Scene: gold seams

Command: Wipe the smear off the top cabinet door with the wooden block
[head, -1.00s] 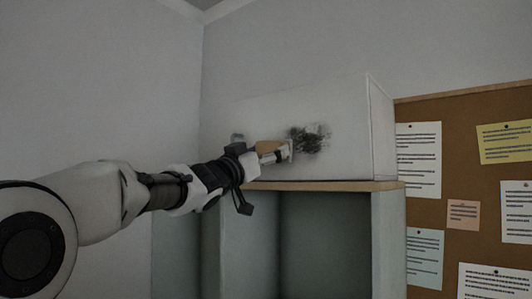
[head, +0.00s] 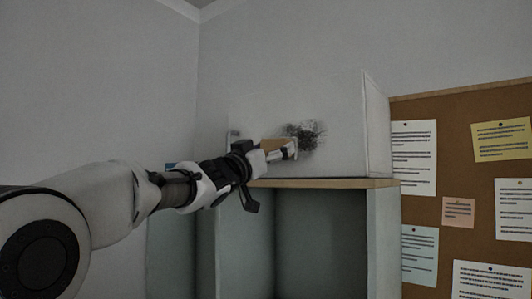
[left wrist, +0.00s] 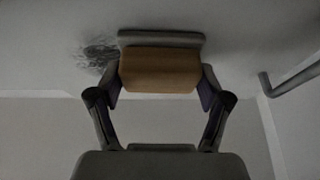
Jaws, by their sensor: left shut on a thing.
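The top cabinet door (head: 345,120) is a pale panel above the open shelf. A dark smear (head: 308,134) marks its middle; it also shows in the left wrist view (left wrist: 100,54), at the left of the block. My left gripper (head: 284,150) is shut on the wooden block (head: 276,145), just left of and below the smear. In the left wrist view, both fingers grip the block (left wrist: 160,70) at its sides, and a grey strip (left wrist: 160,39) shows along its far edge. I cannot tell whether the block touches the door. My right gripper is not in view.
A wooden ledge (head: 330,183) runs under the top door, with open shelf space (head: 320,235) below. A cork board (head: 460,150) with pinned notes is at the right. In the left wrist view, a grey bar handle (left wrist: 290,77) sits at the right.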

